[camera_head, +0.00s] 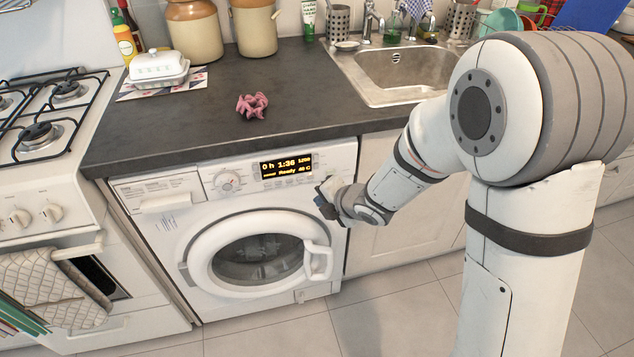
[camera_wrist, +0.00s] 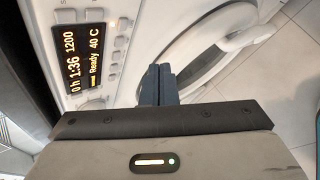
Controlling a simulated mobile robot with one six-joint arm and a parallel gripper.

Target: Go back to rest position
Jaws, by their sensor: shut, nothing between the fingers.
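My gripper (camera_head: 325,206) is at the upper right of the washing machine's front, just right of the display and above the door handle. In the wrist view my gripper (camera_wrist: 158,74) shows its two dark fingers together, with nothing between them. The white washing machine (camera_head: 150,228) stands under the counter, its round door (camera_head: 208,240) closed. Its display (camera_head: 286,166) is lit and reads 0h 1:36, 1200, Ready 40 C; the display (camera_wrist: 82,50) also shows in the wrist view. I cannot tell whether the fingers touch the machine.
The dark counter (camera_head: 190,120) above holds a pink crumpled cloth (camera_head: 252,105), a white butter dish (camera_head: 158,66) and jars. A sink (camera_head: 400,72) is at the back right. A gas stove (camera_head: 45,180) stands at the left. The tiled floor (camera_head: 390,315) in front is clear.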

